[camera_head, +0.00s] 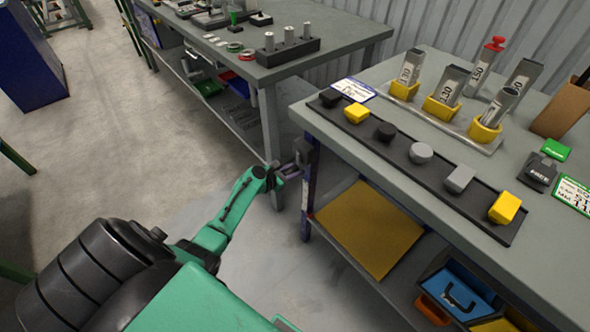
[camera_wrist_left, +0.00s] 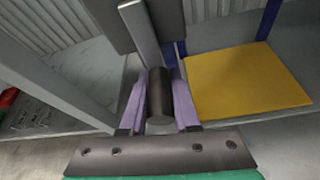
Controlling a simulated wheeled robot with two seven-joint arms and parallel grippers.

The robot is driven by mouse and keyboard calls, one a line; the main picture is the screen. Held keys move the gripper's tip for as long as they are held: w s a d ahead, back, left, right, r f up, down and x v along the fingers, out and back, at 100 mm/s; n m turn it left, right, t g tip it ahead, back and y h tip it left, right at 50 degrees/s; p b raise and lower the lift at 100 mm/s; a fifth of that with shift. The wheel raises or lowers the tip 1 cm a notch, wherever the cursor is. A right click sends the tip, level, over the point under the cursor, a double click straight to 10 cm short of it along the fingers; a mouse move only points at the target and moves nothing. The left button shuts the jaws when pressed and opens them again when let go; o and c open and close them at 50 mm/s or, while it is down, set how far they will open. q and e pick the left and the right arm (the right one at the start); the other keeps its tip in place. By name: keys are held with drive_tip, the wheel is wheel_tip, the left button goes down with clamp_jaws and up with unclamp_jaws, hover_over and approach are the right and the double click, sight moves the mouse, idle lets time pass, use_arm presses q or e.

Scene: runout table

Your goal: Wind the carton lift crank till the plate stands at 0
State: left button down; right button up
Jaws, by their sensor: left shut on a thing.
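The crank shows in the left wrist view as a dark cylindrical handle (camera_wrist_left: 160,95) with a grey metal arm (camera_wrist_left: 140,32) rising from it. My left gripper (camera_wrist_left: 158,100) is shut on the handle, with its two purple fingers on either side. In the head view my left gripper (camera_head: 287,172) is at the near left corner of the right-hand table, by a dark block (camera_head: 304,151). The crank is mostly hidden there. No lift plate or scale reading can be made out for certain. My right gripper is not in view.
The right-hand table (camera_head: 400,112) carries a dark strip of coloured knobs and yellow holders (camera_head: 441,108) with labelled metal pieces. A yellow board (camera_head: 370,228) and a blue bin (camera_head: 458,292) are on its lower shelf. Another table (camera_head: 330,35) stands behind.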

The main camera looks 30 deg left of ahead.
use_arm(q)
drive_tip(key=shift+d+f, duration=0.1)
drive_tip(key=c, duration=0.7)
unclamp_jaws()
drive_tip(key=shift+o, duration=0.2)
drive_tip(key=shift+s, duration=0.2)
drive_tip(key=p+v, duration=0.3)
drive_tip(key=v, duration=1.1)
drive_tip(key=shift+r, duration=0.25)
drive_tip(key=shift+s, duration=0.1)
